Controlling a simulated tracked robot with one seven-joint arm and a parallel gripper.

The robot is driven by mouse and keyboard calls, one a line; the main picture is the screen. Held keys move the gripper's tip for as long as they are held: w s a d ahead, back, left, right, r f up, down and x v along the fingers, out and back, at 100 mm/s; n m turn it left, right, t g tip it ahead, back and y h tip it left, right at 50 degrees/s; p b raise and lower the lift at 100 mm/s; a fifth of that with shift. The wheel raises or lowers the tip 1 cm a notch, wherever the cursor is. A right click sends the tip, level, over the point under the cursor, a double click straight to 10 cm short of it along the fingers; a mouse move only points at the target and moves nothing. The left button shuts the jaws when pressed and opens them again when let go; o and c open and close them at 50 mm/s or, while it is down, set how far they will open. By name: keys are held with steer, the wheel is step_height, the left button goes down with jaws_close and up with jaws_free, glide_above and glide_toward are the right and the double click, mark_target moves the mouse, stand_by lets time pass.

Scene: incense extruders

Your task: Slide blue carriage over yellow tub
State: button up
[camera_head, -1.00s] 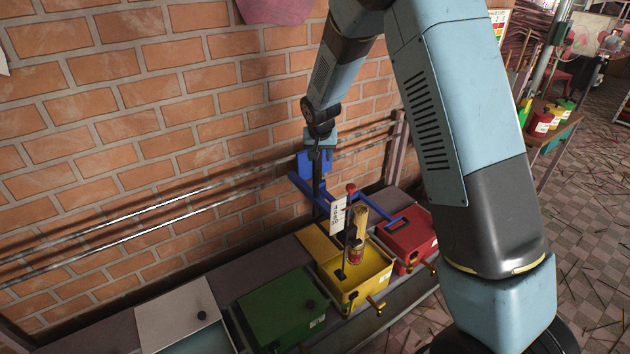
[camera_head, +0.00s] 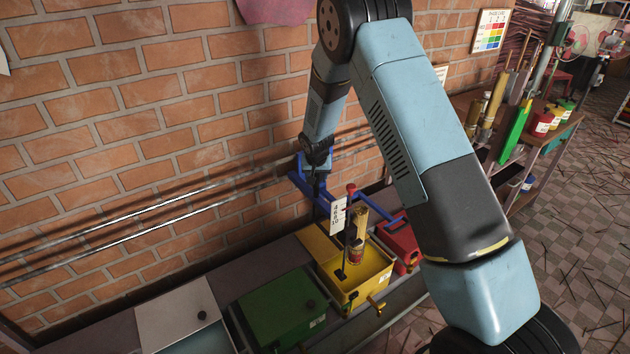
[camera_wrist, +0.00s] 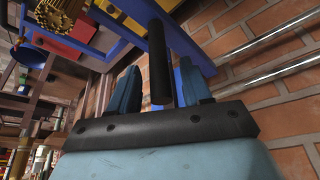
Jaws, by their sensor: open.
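The blue carriage (camera_head: 305,185) hangs on two metal rails along the brick wall. Its blue arms reach out behind and above the yellow tub (camera_head: 352,295) and towards the red tub (camera_head: 402,240). My gripper (camera_head: 318,172) is at the carriage's wall end. In the wrist view, the open fingers (camera_wrist: 158,88) stand on either side of a dark upright bar (camera_wrist: 160,60), with visible gaps. The blue carriage frame (camera_wrist: 183,38) lies just beyond. The exact fingertip contact is hidden in the head view.
A green tub (camera_head: 285,308) and a pale lidded tub (camera_head: 180,312) stand left of the yellow one. The rails (camera_head: 130,225) run clear to the left. A small sign (camera_head: 338,213) and a red-knobbed rod (camera_head: 350,188) rise by the yellow tub.

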steer(key=shift+x, duration=1.25)
jaws_close()
